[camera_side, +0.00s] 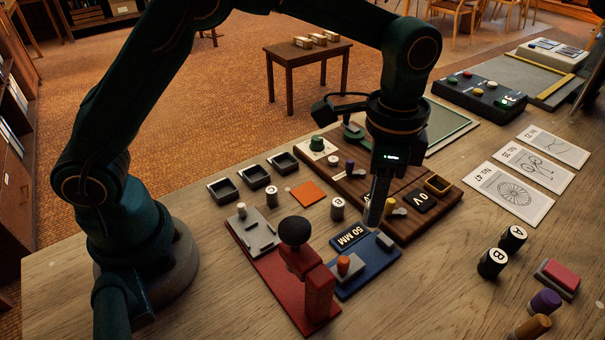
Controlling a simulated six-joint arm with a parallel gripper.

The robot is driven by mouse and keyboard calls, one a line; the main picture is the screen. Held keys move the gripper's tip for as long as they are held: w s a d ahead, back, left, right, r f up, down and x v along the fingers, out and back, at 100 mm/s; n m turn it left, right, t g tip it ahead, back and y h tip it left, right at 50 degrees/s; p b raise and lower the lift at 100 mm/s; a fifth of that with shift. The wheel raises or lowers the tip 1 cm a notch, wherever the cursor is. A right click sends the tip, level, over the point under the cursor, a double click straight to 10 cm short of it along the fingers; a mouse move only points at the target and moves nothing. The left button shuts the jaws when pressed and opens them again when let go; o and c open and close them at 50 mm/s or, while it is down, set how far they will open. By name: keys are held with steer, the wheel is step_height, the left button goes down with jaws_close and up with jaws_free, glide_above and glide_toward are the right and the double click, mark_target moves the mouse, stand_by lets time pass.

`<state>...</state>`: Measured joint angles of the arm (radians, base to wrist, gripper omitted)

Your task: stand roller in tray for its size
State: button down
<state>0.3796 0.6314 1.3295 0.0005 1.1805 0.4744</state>
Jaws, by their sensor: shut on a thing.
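My gripper (376,200) points down over the near edge of the brown wooden board, beside the blue 50 MM block. It is shut on a grey cylinder, seemingly a roller (372,214), which is mostly hidden by the fingers. Three small dark square trays (222,190), (252,176) and (283,162) stand in a row left of the gripper, and look empty. A similar roller (337,209) stands left of the gripper. Their marks are too small to read surely.
A red fixture with a black ball knob (295,232) stands tall in front. The blue block (372,262) and wooden board (440,212) hold small raised parts. An orange square (308,193) lies near the trays. Black cylinders A (513,238) and B (491,263) stand right.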

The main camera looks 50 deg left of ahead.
steer(key=a+r, duration=0.5)
steer(key=a, duration=0.4)
steer(key=shift+s+a+f+n, duration=1.05)
steer(key=shift+a+f, duration=0.35)
steer(key=shift+a, duration=1.15)
steer(key=shift+s+a+f+n, duration=0.95)
steer(key=shift+s+a+f, duration=0.3)
steer(key=shift+a, duration=1.25)
steer(key=shift+s+a+f+n, duration=1)
steer(key=shift+a+f, duration=0.5)
steer(key=shift+a, duration=1.05)
steer(key=shift+f, duration=0.35)
steer(key=shift+f, duration=0.3)
steer(key=shift+f, duration=0.4)
